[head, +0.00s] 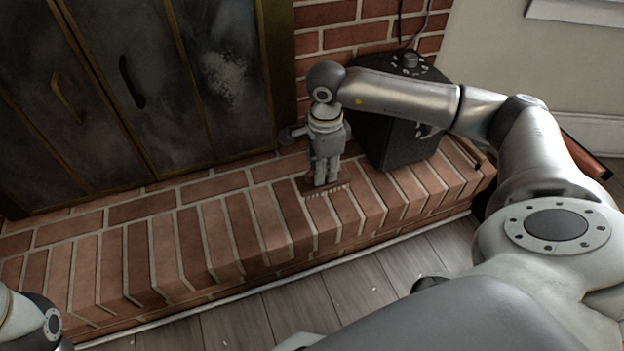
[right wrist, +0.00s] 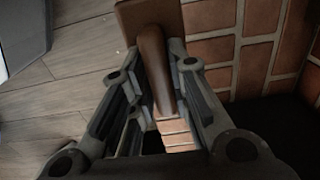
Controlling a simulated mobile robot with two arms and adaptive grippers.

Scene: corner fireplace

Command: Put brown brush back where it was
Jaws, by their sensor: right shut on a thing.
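My right gripper (head: 325,178) is over the brick hearth, pointing down, in front of the black box. It is shut on the brown brush, whose handle (right wrist: 151,65) runs between the fingers in the right wrist view. The brush's flat brown head (right wrist: 146,14) sticks out past the fingers at the top of that view. In the head view the brush (head: 317,189) shows low at the fingertips, with pale bristles along its edge, at or just above the bricks. I cannot tell whether it touches them. My left gripper is not in view.
The brick hearth (head: 190,240) runs along the fireplace doors (head: 130,85). A black box with a knob (head: 400,130) stands on its right part, close behind my right forearm. The hearth left of my gripper is bare. Grey plank floor (head: 270,318) lies in front.

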